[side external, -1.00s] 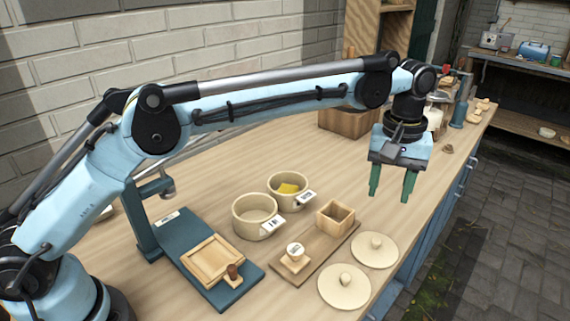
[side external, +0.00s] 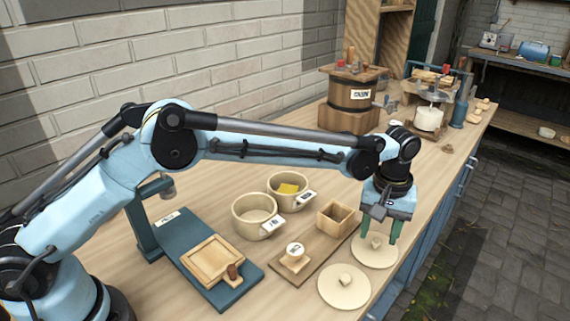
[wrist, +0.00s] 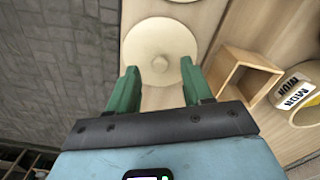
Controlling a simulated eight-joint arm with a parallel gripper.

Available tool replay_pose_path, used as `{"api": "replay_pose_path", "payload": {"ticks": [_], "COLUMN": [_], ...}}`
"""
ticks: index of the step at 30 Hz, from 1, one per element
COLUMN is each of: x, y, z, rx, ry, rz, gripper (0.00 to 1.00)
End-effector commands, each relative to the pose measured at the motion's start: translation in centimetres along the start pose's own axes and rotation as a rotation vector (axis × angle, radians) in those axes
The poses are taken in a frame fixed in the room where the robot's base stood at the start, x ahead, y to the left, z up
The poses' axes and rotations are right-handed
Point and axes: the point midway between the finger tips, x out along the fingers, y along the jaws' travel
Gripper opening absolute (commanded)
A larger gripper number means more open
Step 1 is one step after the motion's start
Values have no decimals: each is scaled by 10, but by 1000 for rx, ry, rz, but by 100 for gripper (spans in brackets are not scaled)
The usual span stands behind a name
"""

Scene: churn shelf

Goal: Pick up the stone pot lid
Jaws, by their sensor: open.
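Two round cream lids with small knobs lie flat on the worktop near its right edge: a far lid (side external: 374,256) and a near lid (side external: 344,291). They look alike, so I cannot tell which is the stone pot lid by label. My gripper (side external: 379,236) points down over the far lid, open, with its green fingers on either side of the knob. In the wrist view, the open gripper (wrist: 159,69) shows the far lid (wrist: 160,38) ahead, its knob roughly centred between the fingertips. The fingers seem above the lid; contact cannot be told.
A square wooden box (side external: 335,218) stands left of the far lid, on a wooden board. Two cream pots, one open (side external: 255,218) and one with yellow contents (side external: 288,194), stand behind. A teal press stand (side external: 218,274) is at left. The worktop edge is close on the right.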

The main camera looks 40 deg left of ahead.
Motion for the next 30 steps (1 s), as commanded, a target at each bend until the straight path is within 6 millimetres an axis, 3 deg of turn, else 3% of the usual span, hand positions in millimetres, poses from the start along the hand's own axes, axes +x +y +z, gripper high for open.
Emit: {"api": "replay_pose_path", "payload": {"ticks": [4, 12, 22, 30], "x": [15, 18, 17, 17], "y": [0, 0, 0, 0], "z": [0, 0, 0, 0], "rx": [0, 0, 0, 0], "ry": [0, 0, 0, 0], "rz": [0, 0, 0, 0], "gripper": [50, 50, 0, 0]}}
